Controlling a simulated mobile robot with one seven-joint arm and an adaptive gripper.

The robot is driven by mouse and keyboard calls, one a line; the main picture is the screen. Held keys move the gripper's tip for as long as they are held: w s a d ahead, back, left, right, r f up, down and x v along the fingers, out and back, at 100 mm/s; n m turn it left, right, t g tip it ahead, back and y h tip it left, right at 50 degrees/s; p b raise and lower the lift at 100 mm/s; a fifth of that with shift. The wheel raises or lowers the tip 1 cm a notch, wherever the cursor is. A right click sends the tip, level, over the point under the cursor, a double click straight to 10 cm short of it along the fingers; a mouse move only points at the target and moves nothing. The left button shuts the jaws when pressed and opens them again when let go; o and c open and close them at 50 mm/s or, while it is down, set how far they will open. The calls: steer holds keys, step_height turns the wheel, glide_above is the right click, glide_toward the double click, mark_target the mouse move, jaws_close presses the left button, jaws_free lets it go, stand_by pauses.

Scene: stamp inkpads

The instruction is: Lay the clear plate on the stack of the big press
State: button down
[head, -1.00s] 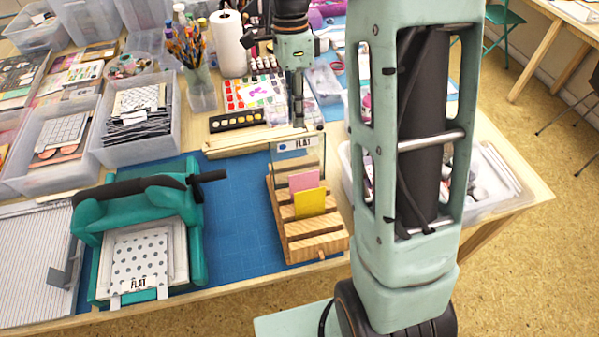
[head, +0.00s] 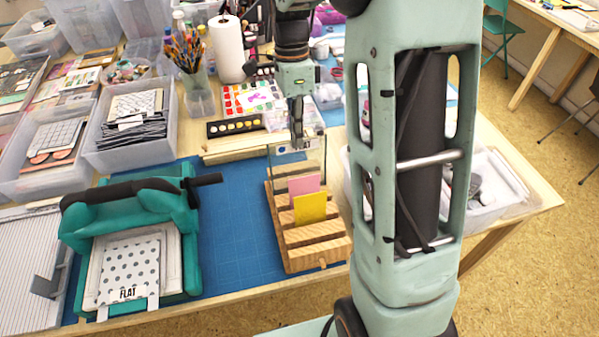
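The clear plate (head: 316,158) stands upright in the back slot of a wooden rack (head: 318,250). My gripper (head: 298,146) points down at its top edge and covers part of it. Whether the fingers are open or closed on the plate is too small to tell. The big teal press (head: 192,240) stands at left on the blue mat, its black handle across the back. Its stack (head: 130,270) lies on the bed at the front, with a polka-dot sheet on top and a tab reading FLAT at its front edge.
Pink (head: 304,186) and yellow (head: 310,208) cards stand in front slots of the rack. Blue mat (head: 235,235) is clear between press and rack. A paint strip (head: 235,127), brush jar and paper roll (head: 226,50) stand behind. Clear bins (head: 130,145) fill the left.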

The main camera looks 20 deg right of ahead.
step_height(320, 180, up, 7)
steer(key=w+p, duration=0.1)
steer(key=p, duration=0.6)
steer(key=shift+w+r, duration=0.2)
